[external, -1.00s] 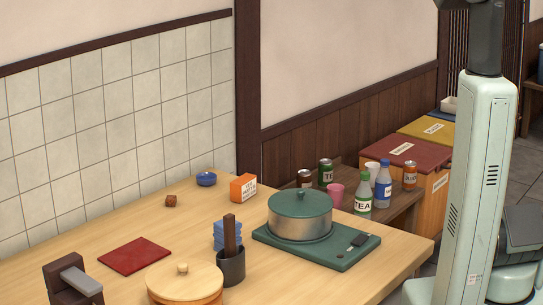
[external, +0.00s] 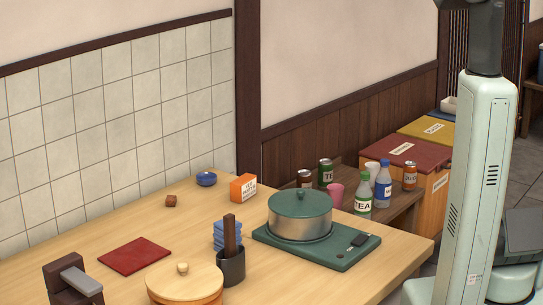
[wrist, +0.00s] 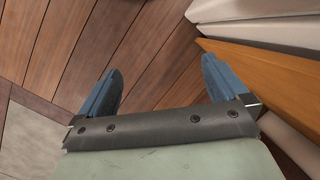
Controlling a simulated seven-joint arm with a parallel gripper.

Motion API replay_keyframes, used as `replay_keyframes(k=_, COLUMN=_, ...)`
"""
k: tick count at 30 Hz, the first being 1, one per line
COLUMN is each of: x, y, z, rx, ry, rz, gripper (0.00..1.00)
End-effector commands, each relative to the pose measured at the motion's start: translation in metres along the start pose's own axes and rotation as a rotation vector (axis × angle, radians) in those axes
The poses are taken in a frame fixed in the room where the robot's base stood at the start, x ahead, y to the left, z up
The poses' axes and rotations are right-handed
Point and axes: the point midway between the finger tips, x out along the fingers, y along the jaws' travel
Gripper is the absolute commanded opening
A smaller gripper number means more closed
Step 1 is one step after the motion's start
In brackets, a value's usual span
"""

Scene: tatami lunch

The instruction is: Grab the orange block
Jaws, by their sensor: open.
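An orange block-like box (external: 243,187) with a white face and print stands on the wooden table in the external view, near its far edge. My gripper (wrist: 162,68) shows only in the wrist view. Its two blue fingers are spread wide with nothing between them, above a brown plank floor. The orange box is not seen in the wrist view, and my gripper is outside the external view, away from the box.
The pot (external: 300,215) sits on a green burner (external: 340,257) right of the box. A dark holder (external: 231,267) and blue stack (external: 220,240) stand in front. Bottles (external: 364,195) stand on a lower bench.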

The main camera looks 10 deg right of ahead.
Motion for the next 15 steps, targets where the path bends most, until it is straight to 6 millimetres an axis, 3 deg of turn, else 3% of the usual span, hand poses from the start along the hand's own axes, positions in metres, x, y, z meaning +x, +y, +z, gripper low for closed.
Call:
replay_keyframes(k=1, x=-0.009, y=0.004, z=-0.028, rx=-0.009, ry=0.057, rz=-0.007, gripper=1.0)
replay_keyframes(k=3, x=-0.025, y=0.008, z=-0.06, rx=-0.026, ry=0.134, rz=-0.016, gripper=1.0)
replay_keyframes(k=8, x=-0.068, y=0.02, z=-0.13, rx=-0.063, ry=0.312, rz=-0.02, gripper=1.0)
replay_keyframes(k=15, x=-0.152, y=0.044, z=-0.226, rx=-0.112, ry=0.573, rz=0.005, gripper=1.0)
